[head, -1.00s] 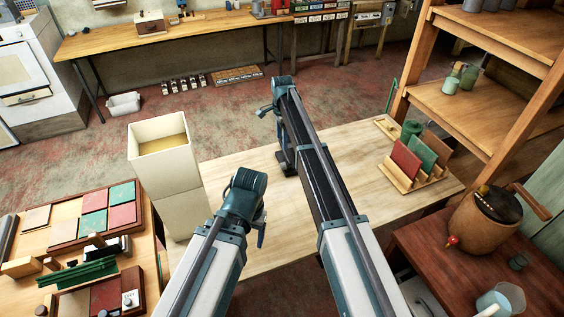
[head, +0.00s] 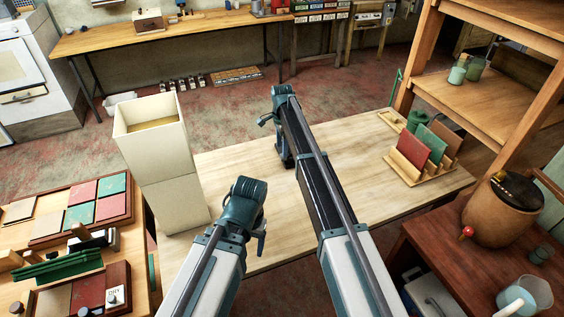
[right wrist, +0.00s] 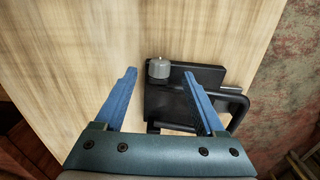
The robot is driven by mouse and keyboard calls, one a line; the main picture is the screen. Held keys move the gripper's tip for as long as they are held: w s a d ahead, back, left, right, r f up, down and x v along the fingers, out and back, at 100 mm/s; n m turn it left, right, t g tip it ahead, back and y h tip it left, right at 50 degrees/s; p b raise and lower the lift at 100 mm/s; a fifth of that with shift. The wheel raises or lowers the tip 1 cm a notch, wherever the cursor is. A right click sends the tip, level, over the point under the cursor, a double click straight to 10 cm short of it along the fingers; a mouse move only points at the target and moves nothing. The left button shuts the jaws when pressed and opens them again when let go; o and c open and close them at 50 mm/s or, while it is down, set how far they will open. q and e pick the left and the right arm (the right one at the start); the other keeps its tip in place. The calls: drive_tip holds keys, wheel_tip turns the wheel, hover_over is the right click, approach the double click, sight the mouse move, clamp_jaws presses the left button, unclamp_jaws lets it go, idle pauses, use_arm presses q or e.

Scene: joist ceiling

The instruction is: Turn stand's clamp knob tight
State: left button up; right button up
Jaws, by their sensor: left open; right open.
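The stand shows in the right wrist view as a black base (right wrist: 172,103) with a black bar frame at its right, on the pale wooden table (head: 345,160). Its small grey round knob (right wrist: 159,69) stands up at the base's upper left corner. My right gripper (right wrist: 160,75) is open, its two blue fingers apart on either side of the knob in the picture. I cannot tell how far above it they are. In the head view my right arm hides most of the stand. My left gripper (head: 246,205) is open and empty over the table's near left part.
A tall cream bin (head: 165,185) stands at the table's left. A wooden rack (head: 422,166) with red and green panels stands on the right. A side bench with tiles (head: 82,213) is at left; a brown pot (head: 500,212) is at right.

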use_arm(q)
wheel_tip(320, 180, down, 4)
drive_tip(key=b, duration=0.3)
drive_tip(key=shift+f, duration=0.15)
use_arm(e)
wheel_tip(320, 180, down, 4)
drive_tip(key=shift+f, duration=0.15)
drive_tip(key=shift+c, duration=0.4)
